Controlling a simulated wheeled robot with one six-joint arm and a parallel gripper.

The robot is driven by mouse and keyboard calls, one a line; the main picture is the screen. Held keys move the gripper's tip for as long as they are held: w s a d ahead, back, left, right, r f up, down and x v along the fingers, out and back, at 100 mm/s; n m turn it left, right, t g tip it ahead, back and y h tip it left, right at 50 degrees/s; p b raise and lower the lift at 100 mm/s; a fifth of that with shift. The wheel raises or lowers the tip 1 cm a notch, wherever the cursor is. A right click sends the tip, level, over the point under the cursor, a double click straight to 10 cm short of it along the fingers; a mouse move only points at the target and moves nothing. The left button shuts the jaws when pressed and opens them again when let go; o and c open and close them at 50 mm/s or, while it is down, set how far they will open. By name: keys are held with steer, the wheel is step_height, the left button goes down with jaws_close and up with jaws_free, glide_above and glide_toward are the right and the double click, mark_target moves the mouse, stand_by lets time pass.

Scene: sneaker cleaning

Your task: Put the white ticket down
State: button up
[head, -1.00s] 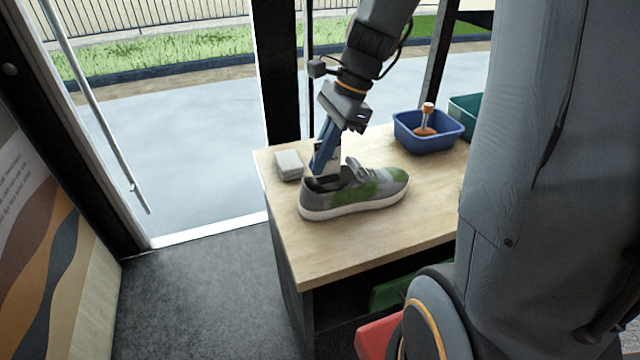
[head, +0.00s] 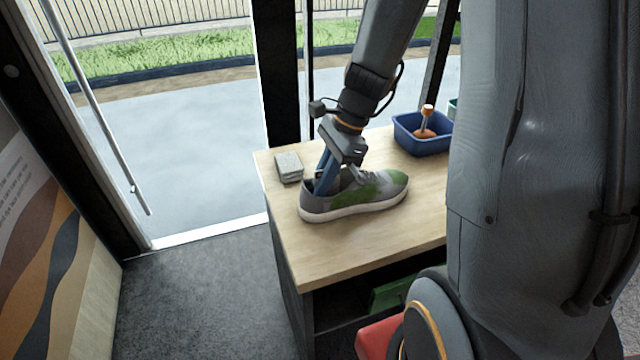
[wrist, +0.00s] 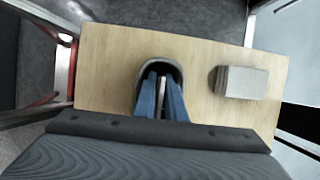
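The grey and green sneaker (head: 370,192) stands on the wooden table with its toe to the right. My gripper (head: 325,185) points down, its blue fingers reaching into the sneaker's opening. In the wrist view the two fingers (wrist: 161,92) stand a little apart inside the dark shoe collar (wrist: 160,64). A thin white strip, apparently the white ticket (wrist: 161,90), shows edge-on between them. The gripper looks slightly open. In the head view the ticket is hidden by the shoe and fingers, so I cannot see what it rests on.
A grey-white block (head: 289,167) lies on the table left of the sneaker; it also shows in the wrist view (wrist: 241,83). A blue bin (head: 420,137) with an orange-handled tool (head: 426,120) stands at the back right. The table front (head: 350,245) is clear.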

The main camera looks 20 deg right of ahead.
steer(key=b+v, duration=0.1)
steer(key=v, duration=1.1)
steer(key=shift+r, duration=0.2)
stand_by(0.3)
